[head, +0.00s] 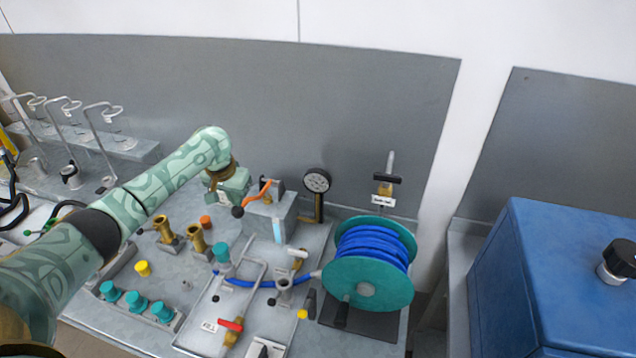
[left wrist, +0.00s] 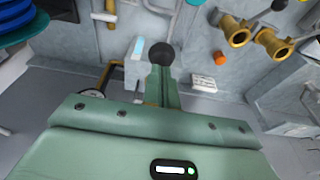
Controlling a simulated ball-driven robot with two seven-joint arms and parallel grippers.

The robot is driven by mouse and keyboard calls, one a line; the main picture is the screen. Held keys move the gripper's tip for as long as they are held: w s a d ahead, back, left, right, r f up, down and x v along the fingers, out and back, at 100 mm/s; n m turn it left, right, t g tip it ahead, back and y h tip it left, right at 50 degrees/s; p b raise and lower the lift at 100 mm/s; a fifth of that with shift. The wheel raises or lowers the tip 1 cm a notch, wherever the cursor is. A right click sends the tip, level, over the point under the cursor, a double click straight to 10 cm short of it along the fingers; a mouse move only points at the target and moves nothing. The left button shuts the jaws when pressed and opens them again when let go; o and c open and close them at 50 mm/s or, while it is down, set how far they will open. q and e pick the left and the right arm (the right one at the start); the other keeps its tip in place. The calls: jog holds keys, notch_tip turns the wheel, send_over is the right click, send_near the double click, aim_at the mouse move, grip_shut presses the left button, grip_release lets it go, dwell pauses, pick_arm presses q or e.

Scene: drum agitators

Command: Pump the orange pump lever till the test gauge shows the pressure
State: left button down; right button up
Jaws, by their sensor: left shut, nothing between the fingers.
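The orange pump lever (head: 257,194) slopes down to the left from a grey pump block (head: 268,218) and ends in a black ball knob (head: 237,211). My left gripper (head: 232,190) is shut and empty, just above and behind the knob. In the left wrist view the shut fingers (left wrist: 162,85) point at the black knob (left wrist: 162,54), which shows right at their tips; I cannot tell whether they touch. The test gauge (head: 317,181) is a round dial on a brass pipe, right of the pump; its reading is too small to tell. My right gripper is not in view.
A teal reel with blue hose (head: 368,270) stands right of the gauge. A blue box (head: 550,280) is at the far right. A grey panel rises behind.

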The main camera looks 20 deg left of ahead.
pick_arm(q)
jog(key=s+b+x, duration=0.2)
jog(key=b+x, duration=0.1)
jog(key=x, duration=0.8)
jog(key=p+v, duration=0.4)
jog(key=p, duration=0.1)
jog(key=w+p+v, duration=0.1)
jog(key=p+v, duration=0.3)
jog(key=p, duration=0.1)
jog(key=w+p+v, duration=0.1)
jog(key=p+v, duration=0.4)
jog(key=shift+w+r, duration=0.25)
jog(key=shift+f, duration=0.1)
